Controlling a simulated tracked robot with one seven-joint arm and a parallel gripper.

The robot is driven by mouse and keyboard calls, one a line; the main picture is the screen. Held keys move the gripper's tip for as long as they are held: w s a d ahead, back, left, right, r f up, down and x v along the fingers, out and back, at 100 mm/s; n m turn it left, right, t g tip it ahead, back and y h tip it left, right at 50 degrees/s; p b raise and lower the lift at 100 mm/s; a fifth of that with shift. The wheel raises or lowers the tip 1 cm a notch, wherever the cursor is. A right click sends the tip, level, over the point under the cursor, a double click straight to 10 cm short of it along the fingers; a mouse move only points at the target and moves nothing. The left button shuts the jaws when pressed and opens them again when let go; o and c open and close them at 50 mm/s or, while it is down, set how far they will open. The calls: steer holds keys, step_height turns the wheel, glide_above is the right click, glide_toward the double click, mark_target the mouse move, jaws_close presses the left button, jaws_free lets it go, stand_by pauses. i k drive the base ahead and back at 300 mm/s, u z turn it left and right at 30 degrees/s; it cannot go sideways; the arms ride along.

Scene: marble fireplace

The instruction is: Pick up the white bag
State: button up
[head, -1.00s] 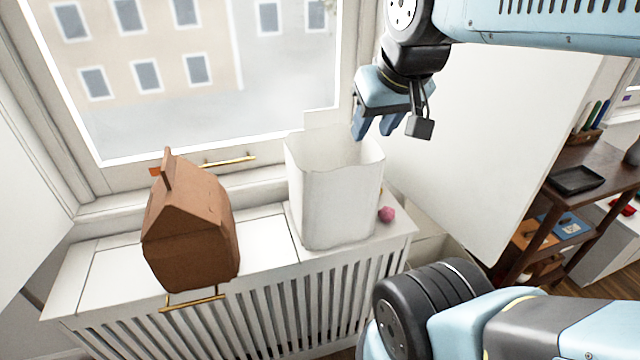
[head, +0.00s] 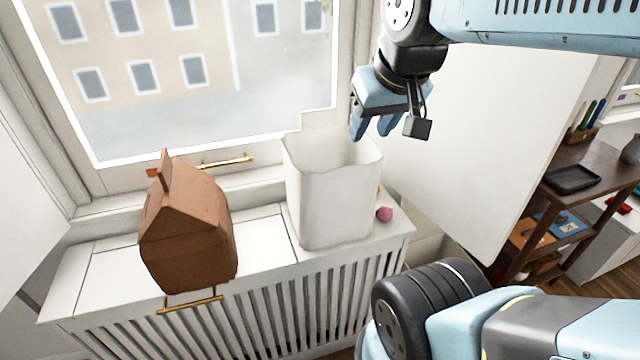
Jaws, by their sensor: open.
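The white bag (head: 333,203) stands upright and open-topped on the white slatted radiator cover (head: 259,246) below the window. My gripper (head: 371,128) is above the bag's right rear rim, with its blue fingers pointing down and apart. It looks empty. In this view the fingertips overlap the area just over the bag's upper right edge; I cannot tell how far above or behind the rim they are. The inside bottom of the bag is hidden.
A white panel (head: 470,150) rises to the right, before a dark wooden shelf (head: 560,185). The window is behind.

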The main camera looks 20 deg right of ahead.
mark_target(332, 179)
steer(key=z, duration=0.9)
steer(key=k, duration=1.45)
steer(key=u, duration=0.55)
steer(key=i, duration=1.7)
steer(key=z, duration=0.05)
